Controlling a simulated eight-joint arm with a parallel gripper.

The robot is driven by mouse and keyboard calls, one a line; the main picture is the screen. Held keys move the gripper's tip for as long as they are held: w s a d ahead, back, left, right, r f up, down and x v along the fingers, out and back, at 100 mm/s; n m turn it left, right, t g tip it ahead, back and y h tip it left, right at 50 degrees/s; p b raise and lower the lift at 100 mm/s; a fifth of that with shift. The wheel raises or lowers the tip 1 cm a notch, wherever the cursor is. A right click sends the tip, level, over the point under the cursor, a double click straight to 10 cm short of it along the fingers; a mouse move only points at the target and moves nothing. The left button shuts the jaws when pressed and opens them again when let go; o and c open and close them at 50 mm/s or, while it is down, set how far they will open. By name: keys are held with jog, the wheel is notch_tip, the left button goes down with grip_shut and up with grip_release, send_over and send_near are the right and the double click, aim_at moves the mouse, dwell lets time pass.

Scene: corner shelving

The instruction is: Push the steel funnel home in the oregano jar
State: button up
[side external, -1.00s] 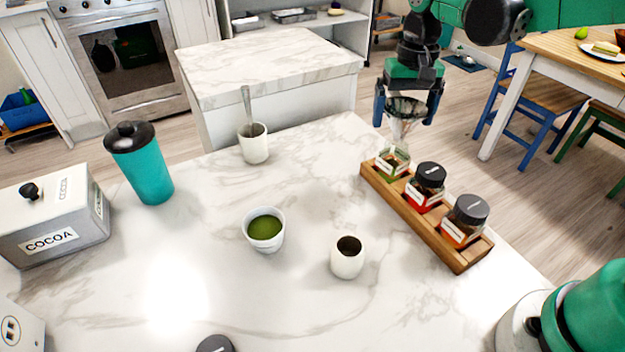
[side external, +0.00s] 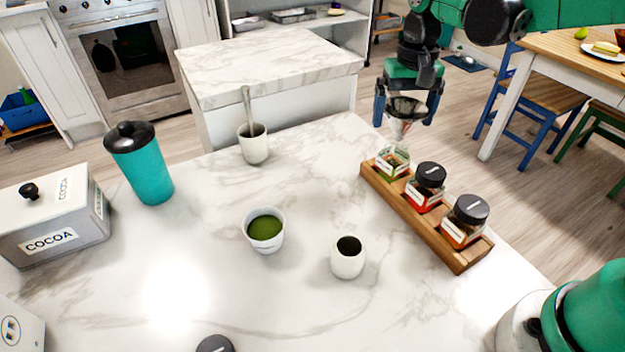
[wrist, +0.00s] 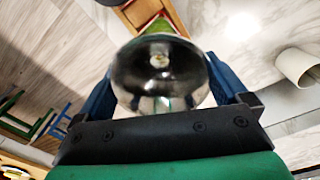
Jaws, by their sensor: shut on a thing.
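The steel funnel (side external: 404,109) is held between the two blue fingers of my gripper (side external: 407,112). Its spout points down at the open oregano jar (side external: 391,163), the farthest jar in the wooden rack (side external: 452,248). The spout's lower end meets the jar mouth in the side view; I cannot tell how deep it sits. In the wrist view the funnel's shiny bowl (wrist: 160,75) fills the space between the fingers (wrist: 165,92) and hides most of the jar, with some green showing beyond it.
Two black-lidded spice jars (side external: 427,187) (side external: 465,221) stand in the same rack. A white cup (side external: 347,260), a cup of green powder (side external: 264,232), a cup with a spoon (side external: 254,146), a teal shaker (side external: 142,168) and a cocoa box (side external: 50,222) stand on the marble counter (side external: 290,300).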

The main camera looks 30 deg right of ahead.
jog(key=shift+f, duration=1.55)
jog(key=o, duration=1.4)
jog(key=shift+c, duration=0.2)
jog(key=shift+r, duration=0.15)
jog(key=shift+r, duration=2.65)
